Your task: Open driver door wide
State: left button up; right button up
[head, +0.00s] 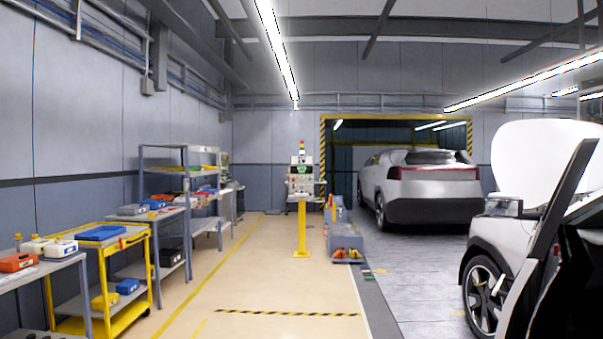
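A white car (487,240) stands at the right edge, partly cut off, with its front wheel (482,298) showing. A dark slanted frame (556,215) with a white lower panel (522,305) rises in front of the car's side. It looks like the driver door seen nearly edge-on, standing out from the body. How far it is open I cannot tell, and its handle is not visible. Neither of my grippers is in view.
The white hood (540,165) is raised. A second silver car (420,188) stands at the back. A yellow cart (100,275) and shelves (185,170) line the left wall. A yellow-post console (302,190) stands mid-floor. The aisle floor (255,280) is clear.

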aim_at(567, 268)
jog(key=i+l+z, duration=0.35)
jog(key=l, duration=0.25)
jog(key=i+l+z, duration=0.4)
jog(key=l, duration=0.15)
jog(key=i+l+z, duration=0.35)
jog(key=i+j+z, duration=0.15)
jog(key=j, duration=0.3)
jog(key=i+j+z, duration=0.2)
jog(key=j, duration=0.25)
jog(key=i+j+z, duration=0.15)
jog(key=j, duration=0.3)
jog(key=i+j+z, duration=0.15)
jog(key=j, duration=0.35)
jog(key=i+j+z, duration=0.2)
jog(key=j, duration=0.3)
jog(key=j+z, duration=0.15)
jog(key=j, duration=0.35)
